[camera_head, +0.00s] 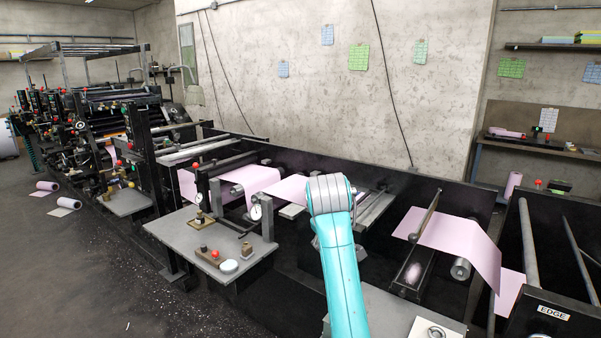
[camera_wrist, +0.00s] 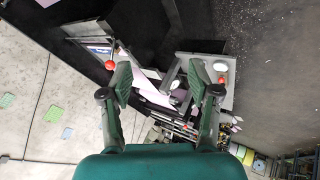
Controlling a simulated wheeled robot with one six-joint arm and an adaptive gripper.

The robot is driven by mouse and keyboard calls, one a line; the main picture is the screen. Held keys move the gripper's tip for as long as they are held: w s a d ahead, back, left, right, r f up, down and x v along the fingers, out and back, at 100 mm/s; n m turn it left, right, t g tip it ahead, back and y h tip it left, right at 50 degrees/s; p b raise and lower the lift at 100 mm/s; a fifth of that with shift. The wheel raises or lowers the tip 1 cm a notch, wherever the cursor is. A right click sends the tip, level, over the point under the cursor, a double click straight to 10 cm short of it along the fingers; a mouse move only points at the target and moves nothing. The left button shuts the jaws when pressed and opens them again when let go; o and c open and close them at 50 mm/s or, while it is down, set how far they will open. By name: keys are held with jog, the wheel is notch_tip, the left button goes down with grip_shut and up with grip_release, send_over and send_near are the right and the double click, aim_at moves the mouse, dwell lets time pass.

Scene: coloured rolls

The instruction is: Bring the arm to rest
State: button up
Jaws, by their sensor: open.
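My gripper (camera_wrist: 160,78) shows in the wrist view. Its two dark green fingers stand wide apart with nothing held between them. Beyond the fingers are part of the printing machine and a grey side table (camera_wrist: 222,98), seen at a steep tilt. In the head view my turquoise arm rises from the bottom centre to a grey joint, in front of the machine with its pink web (camera_head: 455,240). The gripper itself cannot be made out in the head view.
A grey side table (camera_head: 188,238) with small knobs and a white disc (camera_head: 228,266) stands left of my arm. A long black machine frame (camera_head: 390,185) runs behind it. Pink rolls (camera_head: 47,186) lie on the floor at far left. Dark floor (camera_head: 70,285) is open at lower left.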

jog(key=s+d+f+m+t, duration=0.15)
jog(key=s+f, duration=0.25)
jog(key=f, duration=0.8)
jog(key=s+d+f+n, duration=0.1)
jog(key=s+d+f, duration=0.2)
jog(key=f, duration=0.8)
jog(key=s+d+f+m+t+y, duration=0.1)
jog(key=s+d+f+m+t, duration=0.15)
jog(key=s+f, duration=1.2)
jog(key=s+d+r+m+t, duration=0.1)
jog(key=s+d+t, duration=0.15)
jog(key=s, duration=2.15)
jog(key=s+d+r+m+t, duration=0.1)
jog(key=s+r+m, duration=0.2)
jog(key=s+r, duration=1)
jog(key=v, duration=0.4)
jog(key=shift+s+d+f, duration=0.2)
jog(key=shift+s+d, duration=0.2)
